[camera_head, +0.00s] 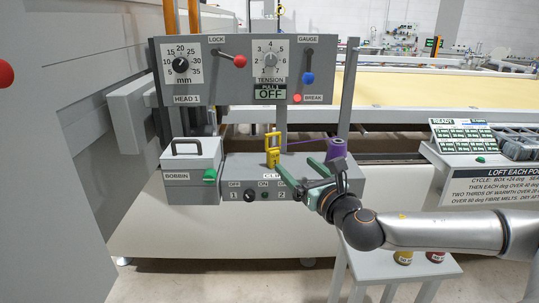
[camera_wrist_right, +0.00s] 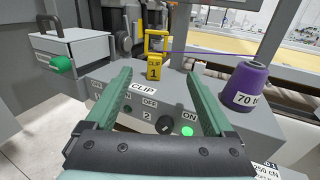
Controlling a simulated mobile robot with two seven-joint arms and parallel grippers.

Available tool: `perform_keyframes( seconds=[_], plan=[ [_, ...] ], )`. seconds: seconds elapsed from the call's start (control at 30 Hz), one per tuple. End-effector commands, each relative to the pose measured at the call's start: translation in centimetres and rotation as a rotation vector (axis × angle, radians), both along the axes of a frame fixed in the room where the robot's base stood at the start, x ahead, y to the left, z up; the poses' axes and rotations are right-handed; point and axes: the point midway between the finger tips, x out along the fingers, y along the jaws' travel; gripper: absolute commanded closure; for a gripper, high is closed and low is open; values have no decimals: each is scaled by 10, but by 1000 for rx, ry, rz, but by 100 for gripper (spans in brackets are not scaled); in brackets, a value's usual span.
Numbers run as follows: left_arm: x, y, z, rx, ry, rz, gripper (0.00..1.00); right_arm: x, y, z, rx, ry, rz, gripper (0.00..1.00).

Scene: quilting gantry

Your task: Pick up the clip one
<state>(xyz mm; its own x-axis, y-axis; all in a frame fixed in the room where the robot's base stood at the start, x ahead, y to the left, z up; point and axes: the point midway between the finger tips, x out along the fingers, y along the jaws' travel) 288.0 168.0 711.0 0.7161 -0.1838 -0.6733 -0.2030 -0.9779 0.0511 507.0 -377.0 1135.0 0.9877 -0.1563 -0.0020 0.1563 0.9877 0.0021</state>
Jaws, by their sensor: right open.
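The yellow clip one (camera_head: 272,150), marked 1, stands upright on the grey box top behind the CLIP label. In the right wrist view the clip (camera_wrist_right: 154,70) shows ahead, between the lines of the two fingers. My right gripper (camera_head: 293,163) is open and empty. Its green fingers point toward the clip from the front right; I see no clear contact. The right gripper (camera_wrist_right: 160,75) also shows in its wrist view with a wide gap between the fingertips. My left gripper is not in view.
A purple thread cone (camera_head: 337,150) stands right of the clip, with purple thread running to it. The bobbin box (camera_head: 190,172) with a green knob is at left. The control panel (camera_head: 215,85) rises behind. A grey post (camera_head: 347,90) stands behind the cone.

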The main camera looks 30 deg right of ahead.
Motion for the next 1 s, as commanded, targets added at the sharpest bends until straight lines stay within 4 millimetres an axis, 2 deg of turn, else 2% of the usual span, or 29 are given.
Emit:
perform_keyframes(
  seconds=[0.4, 0.67, 1.0],
  plan=[
    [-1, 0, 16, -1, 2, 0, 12, 59, -9, 2, 0, -2, -1, 12],
    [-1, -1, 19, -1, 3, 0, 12, 74, -10, 2, -1, -1, 1, 12],
    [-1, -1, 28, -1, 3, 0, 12, 116, -10, 2, -1, -1, -1, 12]
  ],
)
